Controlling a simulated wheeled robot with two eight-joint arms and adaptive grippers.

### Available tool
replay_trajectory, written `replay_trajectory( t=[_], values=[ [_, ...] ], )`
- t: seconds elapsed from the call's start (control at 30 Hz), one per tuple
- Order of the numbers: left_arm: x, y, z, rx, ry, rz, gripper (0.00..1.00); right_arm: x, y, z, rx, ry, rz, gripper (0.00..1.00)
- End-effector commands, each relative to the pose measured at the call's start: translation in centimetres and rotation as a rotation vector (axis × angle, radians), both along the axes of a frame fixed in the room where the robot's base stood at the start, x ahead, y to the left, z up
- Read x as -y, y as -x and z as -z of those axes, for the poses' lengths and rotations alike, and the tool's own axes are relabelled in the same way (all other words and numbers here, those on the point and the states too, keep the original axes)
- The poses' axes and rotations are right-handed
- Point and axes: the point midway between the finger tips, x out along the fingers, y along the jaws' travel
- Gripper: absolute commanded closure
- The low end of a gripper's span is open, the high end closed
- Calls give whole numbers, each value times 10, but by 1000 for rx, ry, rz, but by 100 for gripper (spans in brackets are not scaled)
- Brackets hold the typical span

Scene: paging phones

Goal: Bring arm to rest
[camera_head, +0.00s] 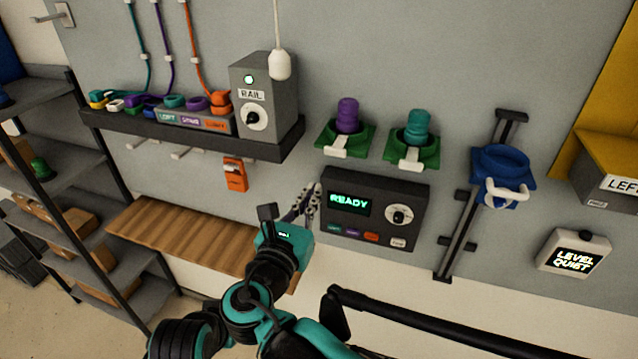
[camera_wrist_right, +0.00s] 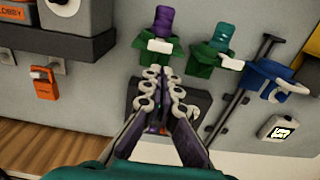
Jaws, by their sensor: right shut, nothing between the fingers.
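My right gripper (camera_head: 306,203) is shut and empty. In the head view it is raised in front of the wall, just left of the dark panel (camera_head: 374,240) whose screen reads READY. In the right wrist view the gripper (camera_wrist_right: 165,85) points at the wall, its fingers together, and hides much of that panel. My left gripper is not in the head view.
A shelf (camera_head: 180,138) with a RAIL box (camera_head: 265,100) juts out above left. A purple piece (camera_head: 347,115) and a teal piece (camera_head: 417,124) sit in green holders. A blue holder (camera_head: 500,170) is on a rail at right. A wooden bench (camera_head: 185,236) stands below left.

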Motion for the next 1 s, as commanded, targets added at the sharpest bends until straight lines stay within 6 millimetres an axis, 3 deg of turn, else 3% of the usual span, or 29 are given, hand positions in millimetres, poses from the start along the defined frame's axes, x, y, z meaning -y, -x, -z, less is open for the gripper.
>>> replay_trajectory(
  t=[0.2,0.63,0.73,0.87,1.0],
  values=[
    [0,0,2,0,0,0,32,-4,14,0,0,0,0,100],
    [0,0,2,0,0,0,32,-4,14,0,0,0,1,100],
    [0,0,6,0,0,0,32,1,13,8,-8,-24,9,100],
    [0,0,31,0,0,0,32,34,9,53,-51,-178,58,100],
    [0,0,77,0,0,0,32,94,13,144,-112,-534,191,100]
  ],
)
